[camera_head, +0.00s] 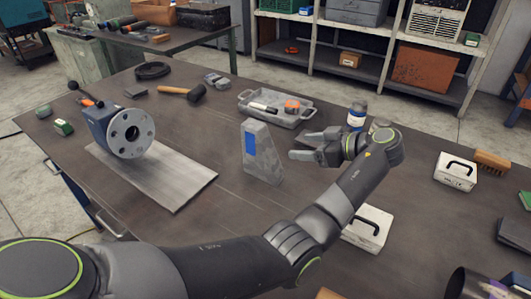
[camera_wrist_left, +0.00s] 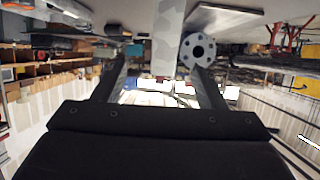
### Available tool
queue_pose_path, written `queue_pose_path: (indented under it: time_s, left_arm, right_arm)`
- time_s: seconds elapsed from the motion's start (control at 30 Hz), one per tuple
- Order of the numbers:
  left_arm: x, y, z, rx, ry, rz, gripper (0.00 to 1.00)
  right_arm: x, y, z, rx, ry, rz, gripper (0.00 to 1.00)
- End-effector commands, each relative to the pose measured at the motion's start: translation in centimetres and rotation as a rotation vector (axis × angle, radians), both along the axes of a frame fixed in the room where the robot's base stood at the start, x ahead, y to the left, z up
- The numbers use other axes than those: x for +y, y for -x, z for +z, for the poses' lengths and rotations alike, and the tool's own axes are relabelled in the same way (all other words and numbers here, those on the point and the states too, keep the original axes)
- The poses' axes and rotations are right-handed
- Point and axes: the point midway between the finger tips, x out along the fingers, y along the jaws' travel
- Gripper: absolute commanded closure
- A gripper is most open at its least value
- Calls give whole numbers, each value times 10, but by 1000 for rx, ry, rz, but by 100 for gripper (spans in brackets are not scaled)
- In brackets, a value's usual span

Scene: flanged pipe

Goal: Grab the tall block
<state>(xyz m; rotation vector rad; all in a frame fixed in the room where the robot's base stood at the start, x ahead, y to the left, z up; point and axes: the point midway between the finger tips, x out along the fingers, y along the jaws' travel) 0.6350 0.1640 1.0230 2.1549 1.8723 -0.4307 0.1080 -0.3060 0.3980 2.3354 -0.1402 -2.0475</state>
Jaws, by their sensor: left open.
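The tall block (camera_head: 262,153) is a grey tapered block with a blue patch on its face, standing upright on the dark workbench (camera_head: 225,225). My left gripper (camera_head: 298,147) is open and empty just right of the block, its two fingers pointing left toward it. In the left wrist view, which is upside down, the grey block (camera_wrist_left: 168,40) shows ahead, between the open fingers of my left gripper (camera_wrist_left: 160,68) and apart from them. The block's lower part is not hidden in the head view. My right gripper is not in view.
A tray (camera_head: 270,115) with tools lies behind the block, and a hammer (camera_head: 185,93) lies further left. A jar (camera_head: 356,116) and a white handled box (camera_head: 368,232) are near my arm.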

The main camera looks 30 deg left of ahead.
Motion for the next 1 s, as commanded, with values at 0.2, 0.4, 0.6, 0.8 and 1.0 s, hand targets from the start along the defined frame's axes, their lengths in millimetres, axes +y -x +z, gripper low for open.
queue_pose_path:
  time_s: [0.2,0.4,0.6,0.8,1.0]
  left_arm:
    - [45,-5,-16,2,-3,6,35]
    - [83,-10,-33,2,-3,6,35]
    - [102,-13,-42,1,-1,3,35]
    - [112,-14,-44,2,-1,2,35]
    - [141,-15,-53,2,-2,3,35]
  right_arm:
    - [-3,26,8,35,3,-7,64]
    - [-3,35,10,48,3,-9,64]
    - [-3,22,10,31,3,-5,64]
    - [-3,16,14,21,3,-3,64]
    - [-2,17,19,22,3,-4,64]
